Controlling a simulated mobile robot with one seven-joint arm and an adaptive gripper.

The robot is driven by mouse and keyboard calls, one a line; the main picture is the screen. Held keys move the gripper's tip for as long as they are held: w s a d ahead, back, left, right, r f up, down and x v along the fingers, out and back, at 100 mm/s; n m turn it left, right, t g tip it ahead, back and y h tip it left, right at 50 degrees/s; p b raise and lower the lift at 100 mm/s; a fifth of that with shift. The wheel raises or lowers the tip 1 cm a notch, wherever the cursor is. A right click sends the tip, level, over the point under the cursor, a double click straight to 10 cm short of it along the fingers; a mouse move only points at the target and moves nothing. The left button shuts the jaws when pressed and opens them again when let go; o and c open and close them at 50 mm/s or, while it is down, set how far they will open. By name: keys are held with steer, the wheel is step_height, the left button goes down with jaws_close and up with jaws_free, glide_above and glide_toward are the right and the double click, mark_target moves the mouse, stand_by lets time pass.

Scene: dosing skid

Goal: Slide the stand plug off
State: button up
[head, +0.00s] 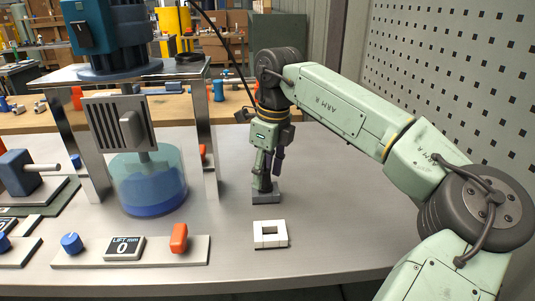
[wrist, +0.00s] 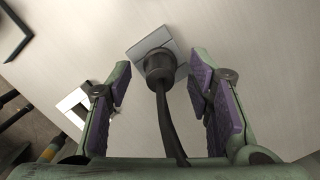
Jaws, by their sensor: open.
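The stand (head: 266,194) is a small grey block on the bench, seen in the head view below my gripper. In the wrist view its square grey plate (wrist: 148,42) shows with the dark round plug (wrist: 159,66) on it. A black cable (wrist: 167,120) runs from the plug back toward my wrist. My gripper (head: 268,178) points down above the stand; in the wrist view its purple-padded fingers (wrist: 161,80) are open, one on each side of the plug and cable. I see gaps on both sides. The head view hides most of the plug behind the fingers.
A white square frame (head: 270,235) lies in front of the stand. To the left are a tank of blue liquid (head: 148,185) under a metal gantry (head: 208,130) and a panel (head: 140,252) with a knob, display and orange lever. The bench right of the stand is clear.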

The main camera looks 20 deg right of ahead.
steer(key=shift+f, duration=0.45)
jaws_close()
stand_by(0.4)
